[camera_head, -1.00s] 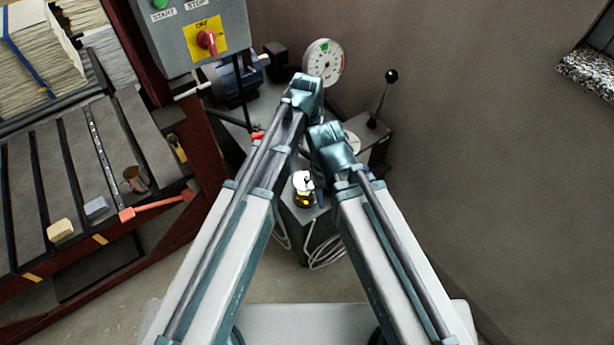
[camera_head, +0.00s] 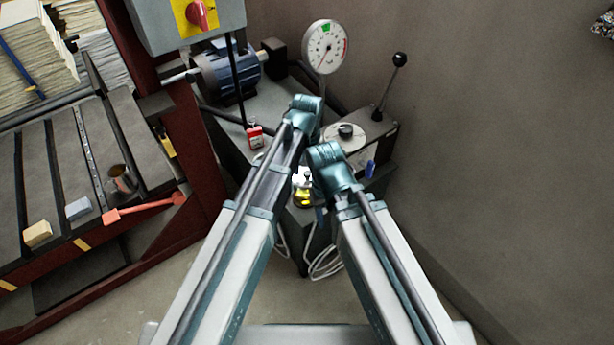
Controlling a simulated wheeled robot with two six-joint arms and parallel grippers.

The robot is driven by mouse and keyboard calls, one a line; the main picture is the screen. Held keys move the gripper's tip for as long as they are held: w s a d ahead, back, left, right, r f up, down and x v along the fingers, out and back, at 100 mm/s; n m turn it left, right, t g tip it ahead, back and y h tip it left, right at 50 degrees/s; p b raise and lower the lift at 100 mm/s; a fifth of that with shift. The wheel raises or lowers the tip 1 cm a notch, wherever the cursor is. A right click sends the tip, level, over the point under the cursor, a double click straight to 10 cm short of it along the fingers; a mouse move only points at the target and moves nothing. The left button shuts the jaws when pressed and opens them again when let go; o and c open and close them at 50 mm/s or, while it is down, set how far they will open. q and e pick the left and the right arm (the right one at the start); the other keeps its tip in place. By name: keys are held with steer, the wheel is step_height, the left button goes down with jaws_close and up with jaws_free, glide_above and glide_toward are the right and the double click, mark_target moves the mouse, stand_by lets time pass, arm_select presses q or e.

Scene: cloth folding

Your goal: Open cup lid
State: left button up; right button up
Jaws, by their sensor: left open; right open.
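A small cup (camera_head: 303,196) with a yellow body and a pale top stands on the grey machine base, in the gap between my two forearms. Its top is partly covered by my arms, so I cannot tell how the lid sits. My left gripper end (camera_head: 306,112) is above and beyond the cup. My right gripper end (camera_head: 329,162) is just up and right of it. Both are open, though their fingertips are hidden from this angle. I see no contact with the cup.
A dial gauge (camera_head: 326,47), a black-knobbed lever (camera_head: 388,85), a blue motor (camera_head: 228,72) and a red padlock-like tag (camera_head: 254,136) surround the machine. A rack (camera_head: 45,165) at left holds a metal cup (camera_head: 122,179) and blocks.

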arm_select(q)
steer(key=shift+f, duration=0.2)
jaws_close()
stand_by(1.4)
